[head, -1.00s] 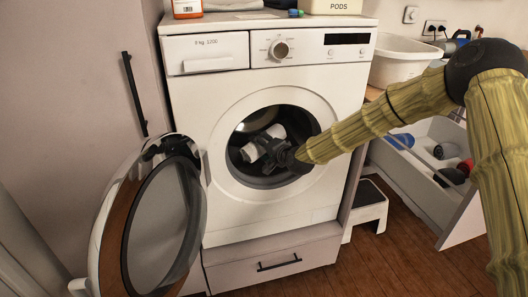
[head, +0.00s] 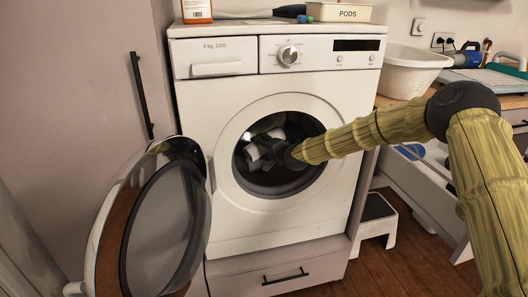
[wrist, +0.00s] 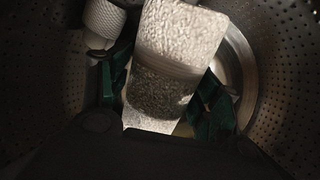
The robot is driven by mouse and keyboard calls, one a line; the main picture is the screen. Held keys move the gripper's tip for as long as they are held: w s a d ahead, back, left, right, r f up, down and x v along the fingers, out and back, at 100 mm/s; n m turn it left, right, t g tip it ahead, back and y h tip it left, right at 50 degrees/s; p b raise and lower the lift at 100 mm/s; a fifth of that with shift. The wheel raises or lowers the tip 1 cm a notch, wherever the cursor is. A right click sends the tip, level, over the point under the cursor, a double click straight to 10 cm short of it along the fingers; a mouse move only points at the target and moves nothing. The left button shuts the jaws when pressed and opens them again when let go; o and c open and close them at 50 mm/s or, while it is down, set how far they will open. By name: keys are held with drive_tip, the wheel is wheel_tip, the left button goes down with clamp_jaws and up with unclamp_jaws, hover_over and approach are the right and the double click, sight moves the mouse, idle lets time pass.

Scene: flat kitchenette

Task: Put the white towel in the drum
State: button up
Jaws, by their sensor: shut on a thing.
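The white towel (wrist: 182,35) is a rolled, textured bundle between my gripper's dark green fingers in the wrist view. My gripper (wrist: 163,92) is shut on it. The perforated metal wall of the drum (wrist: 285,90) surrounds both. In the head view, my gripper (head: 268,152) reaches through the round opening of the white washing machine (head: 215,110), with white cloth (head: 253,152) showing at its left. Another white textured piece (wrist: 103,18) shows at the upper left of the wrist view; I cannot tell whether it is separate.
The round machine door (head: 160,225) stands open at the left. A white step stool (head: 377,222) and an open drawer (head: 425,185) are at the right. A white basin (head: 412,70) sits on the counter. A PODS box (head: 340,12) stands on the machine.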

drive_tip(key=shift+w, duration=0.25)
drive_tip(key=o, duration=1.1)
